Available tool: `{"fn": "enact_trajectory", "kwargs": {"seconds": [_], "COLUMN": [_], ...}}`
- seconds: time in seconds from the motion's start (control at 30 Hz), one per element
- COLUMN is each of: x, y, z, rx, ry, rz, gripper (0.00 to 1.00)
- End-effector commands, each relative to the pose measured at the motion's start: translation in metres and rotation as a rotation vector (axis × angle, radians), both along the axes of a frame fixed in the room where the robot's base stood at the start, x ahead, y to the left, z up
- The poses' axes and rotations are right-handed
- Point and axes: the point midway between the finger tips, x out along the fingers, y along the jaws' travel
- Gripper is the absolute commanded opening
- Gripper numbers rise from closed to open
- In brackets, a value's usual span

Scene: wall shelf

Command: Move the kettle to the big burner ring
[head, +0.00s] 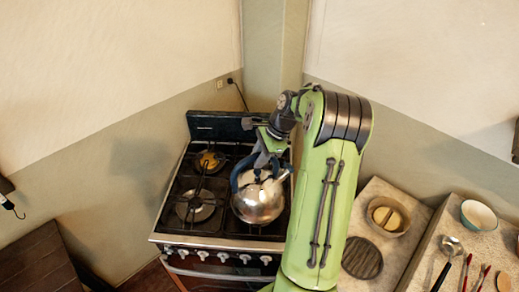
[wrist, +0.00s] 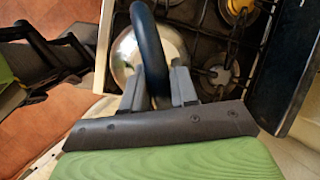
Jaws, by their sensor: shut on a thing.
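The shiny metal kettle (head: 257,203) with a dark blue handle is at the front right of the black stove top (head: 224,152). It also shows in the wrist view (wrist: 127,55), partly hidden by its handle and my fingers. My gripper (head: 265,158) is shut on the kettle's handle from above; in the wrist view both fingers (wrist: 160,88) close around the dark handle. I cannot tell whether the kettle touches the grate. A burner ring (head: 195,206) is bare at the front left. A smaller burner with a yellowish cap (head: 209,161) is at the back left. My arm hides the stove's right edge.
The stove's front panel has several knobs (head: 232,259). A counter on the right holds a round bowl (head: 389,215), a dark round board (head: 362,258), a light blue bowl (head: 478,215) and utensils (head: 477,275). A wooden table (head: 42,262) stands at the lower left.

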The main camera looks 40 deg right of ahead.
Motion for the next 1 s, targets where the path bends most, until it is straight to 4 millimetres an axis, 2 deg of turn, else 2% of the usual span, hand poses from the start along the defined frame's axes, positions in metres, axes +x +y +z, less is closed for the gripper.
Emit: {"fn": "enact_trajectory", "kwargs": {"seconds": [0.1,0.73,0.77,0.9,1.0], "x": [0.001,0.001,0.0,0.0,0.0], "y": [0.0,0.0,0.0,0.0,0.0], "z": [-0.008,-0.018,-0.019,-0.019,-0.019], "rx": [-0.003,-0.004,-0.002,-0.001,-0.001], "ry": [-0.006,-0.006,-0.001,0.0,0.0], "rz": [0.003,0.002,-0.001,-0.001,-0.001], "gripper": [0.0,0.0,0.32,0.53,0.53]}}
